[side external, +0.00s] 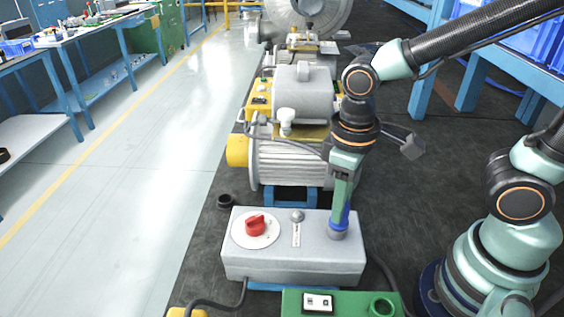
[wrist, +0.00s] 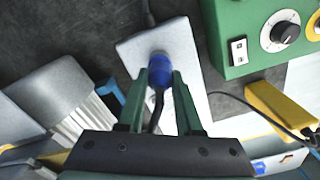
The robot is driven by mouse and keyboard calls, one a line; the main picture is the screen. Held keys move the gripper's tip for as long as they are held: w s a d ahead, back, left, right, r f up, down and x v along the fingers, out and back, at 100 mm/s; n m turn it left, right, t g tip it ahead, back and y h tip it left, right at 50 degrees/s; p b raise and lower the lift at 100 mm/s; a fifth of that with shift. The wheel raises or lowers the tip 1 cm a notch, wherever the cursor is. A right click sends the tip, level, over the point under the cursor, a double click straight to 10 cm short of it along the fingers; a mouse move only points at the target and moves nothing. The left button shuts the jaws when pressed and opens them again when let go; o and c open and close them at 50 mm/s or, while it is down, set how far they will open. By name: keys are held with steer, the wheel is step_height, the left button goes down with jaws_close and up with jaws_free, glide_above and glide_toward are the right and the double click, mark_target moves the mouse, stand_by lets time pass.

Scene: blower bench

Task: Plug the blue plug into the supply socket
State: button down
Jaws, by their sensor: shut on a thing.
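My gripper (side external: 343,205) points down over the right end of a grey box (side external: 255,262). Its green fingers are shut on the blue plug (side external: 347,222). In the wrist view the blue plug (wrist: 176,62) sits between the fingertips (wrist: 160,78), with a dark cable running back from it between the fingers. Below the plug a round grey socket (side external: 337,235) shows on the box top, mostly covered by the plug. The plug is upright and in line with the socket. I cannot tell how deep it sits in it.
The box top also carries a red rotary knob (side external: 256,226) and a small lever (side external: 297,218). A green box (side external: 345,298) with a switch stands in front. A ribbed grey motor (side external: 285,165) stands behind. A dark ring (side external: 225,201) lies on the floor left of the box.

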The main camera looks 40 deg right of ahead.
steer(key=shift+f, duration=0.3)
stand_by(0.5)
steer(key=c, duration=0.5)
jaws_free()
step_height(320, 180, up, 12)
steer(key=shift+r, duration=0.1)
steer(key=w+d+f+m+t, duration=0.1)
steer(key=w+d+m+t, duration=0.2)
steer(key=d, duration=0.7)
steer(key=w+t, duration=0.2)
steer(key=shift+f+m+t, duration=0.3)
steer(key=shift+m, duration=0.1)
